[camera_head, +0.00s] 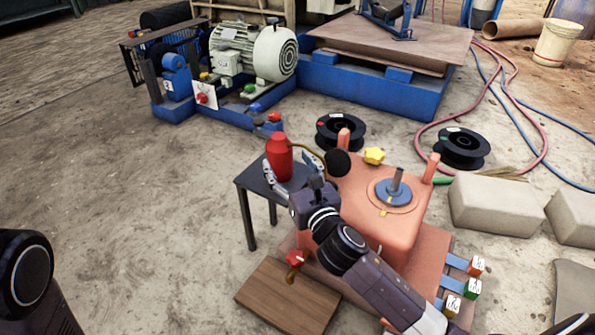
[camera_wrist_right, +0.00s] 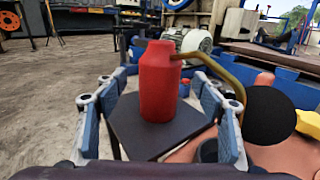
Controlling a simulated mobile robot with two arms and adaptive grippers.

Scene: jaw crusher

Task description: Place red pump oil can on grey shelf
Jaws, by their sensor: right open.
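The red pump oil can (camera_head: 279,160), with a thin brass spout, is upright over the small dark grey shelf (camera_head: 252,178). In the right wrist view the can (camera_wrist_right: 158,95) is in the middle, its base against the shelf top (camera_wrist_right: 128,117); I cannot tell if it fully rests there. My right gripper (camera_head: 291,176) is open, with a finger on each side of the can. In the right wrist view the gripper (camera_wrist_right: 162,112) shows gaps between its blue-grey fingers and the can. My left gripper is out of view.
A salmon-coloured machine (camera_head: 378,222) with a black ball and a yellow knob stands just right of the shelf. A wooden board (camera_head: 288,298) lies in front. Black spools (camera_head: 461,148) and pale blocks (camera_head: 497,204) are at the right. The floor to the left is clear.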

